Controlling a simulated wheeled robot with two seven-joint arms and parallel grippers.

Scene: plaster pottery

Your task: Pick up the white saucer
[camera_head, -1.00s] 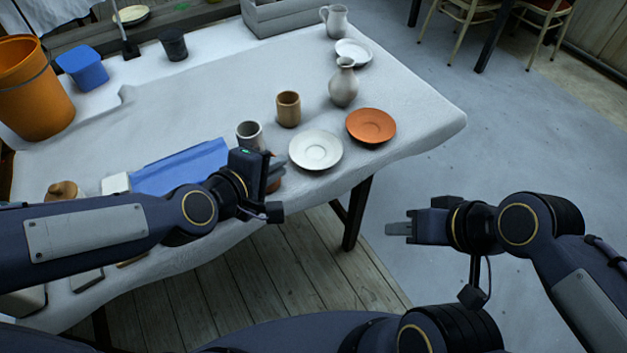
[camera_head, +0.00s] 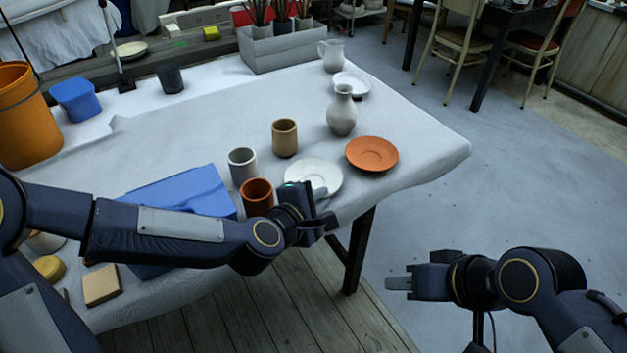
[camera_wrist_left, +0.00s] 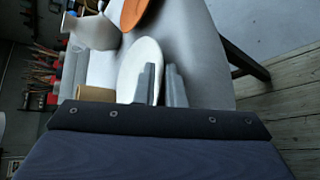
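A white saucer (camera_head: 317,173) lies near the front edge of the cloth-covered table, beside an orange saucer. My left gripper (camera_head: 322,192) is at its near rim and hides part of it. The white saucer (camera_wrist_left: 138,62) also shows in the left wrist view, mostly left of and beyond the fingers. There the left gripper (camera_wrist_left: 164,75) shows two fingers with a narrow gap between them. I see no clear hold on the saucer, and contact with the rim cannot be told. My right gripper (camera_head: 390,284) is empty over the floor, its finger gap unclear.
A terracotta cup (camera_head: 257,196), a grey cup (camera_head: 242,165) and a tan cup (camera_head: 285,138) stand left of the saucer. The orange saucer (camera_head: 371,153) and a grey vase (camera_head: 341,113) are right and behind.

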